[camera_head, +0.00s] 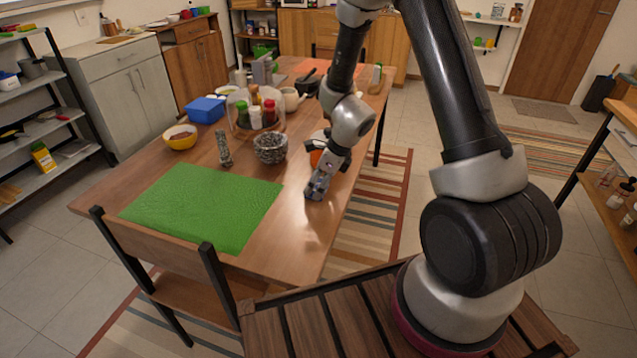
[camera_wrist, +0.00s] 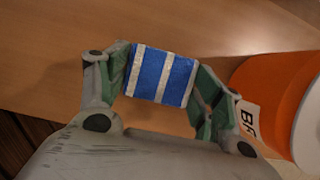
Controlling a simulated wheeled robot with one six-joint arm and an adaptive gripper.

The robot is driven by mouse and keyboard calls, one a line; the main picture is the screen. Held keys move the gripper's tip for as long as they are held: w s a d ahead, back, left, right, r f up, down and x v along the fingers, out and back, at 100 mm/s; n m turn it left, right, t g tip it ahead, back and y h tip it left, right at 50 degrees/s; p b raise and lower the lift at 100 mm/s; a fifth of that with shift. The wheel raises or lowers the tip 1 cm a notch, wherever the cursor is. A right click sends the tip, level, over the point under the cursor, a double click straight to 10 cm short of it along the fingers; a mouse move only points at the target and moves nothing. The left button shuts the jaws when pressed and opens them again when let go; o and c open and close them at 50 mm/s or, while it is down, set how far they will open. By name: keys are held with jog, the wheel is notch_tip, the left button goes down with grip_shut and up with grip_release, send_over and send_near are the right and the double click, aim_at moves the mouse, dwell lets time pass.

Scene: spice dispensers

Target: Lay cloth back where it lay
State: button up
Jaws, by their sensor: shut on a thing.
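A blue cloth with white stripes (camera_wrist: 160,75) is held between the fingers of my gripper (camera_wrist: 155,85) in the wrist view. It looks like a small folded piece, and the bare wood of the table shows behind it. In the head view my gripper (camera_head: 318,187) points down at the right side of the wooden table (camera_head: 290,230), right of the green mat. I cannot make out the cloth in that view, and I cannot tell whether it touches the table.
An orange container (camera_wrist: 270,85) with a white label stands close to the right finger; it is partly hidden in the head view (camera_head: 316,157). A stone-patterned bowl (camera_head: 270,149), grinder (camera_head: 224,149), yellow bowl (camera_head: 180,141) and green mat (camera_head: 200,205) are left. The table's front right is bare.

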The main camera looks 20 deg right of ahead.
jog(key=o, duration=1)
jog(key=shift+f, duration=0.1)
jog(key=s+d+r+n, duration=0.2)
jog(key=s+r+n, duration=0.1)
jog(key=r, duration=0.7)
jog(key=s+d+r+n, duration=0.3)
jog(key=r, duration=0.6)
jog(key=s+d+r+n+h, duration=0.1)
jog(key=s+d+r+n, duration=0.2)
jog(key=s+n, duration=0.3)
jog(key=s+d+r+n+t+h, duration=0.1)
jog(key=s+d+r+n, duration=0.2)
jog(key=s+r+n, duration=0.3)
jog(key=s+d+r+n+h, duration=0.1)
jog(key=s+d+r+n, duration=0.2)
jog(key=s+r+n, duration=0.2)
jog(key=shift+s+d+n+h, duration=0.2)
jog(key=shift+s+n+h, duration=0.2)
jog(key=shift+s+n, duration=1)
jog(key=shift+s+r+m, duration=0.1)
jog(key=shift+s+m, duration=0.1)
jog(key=shift+m, duration=0.1)
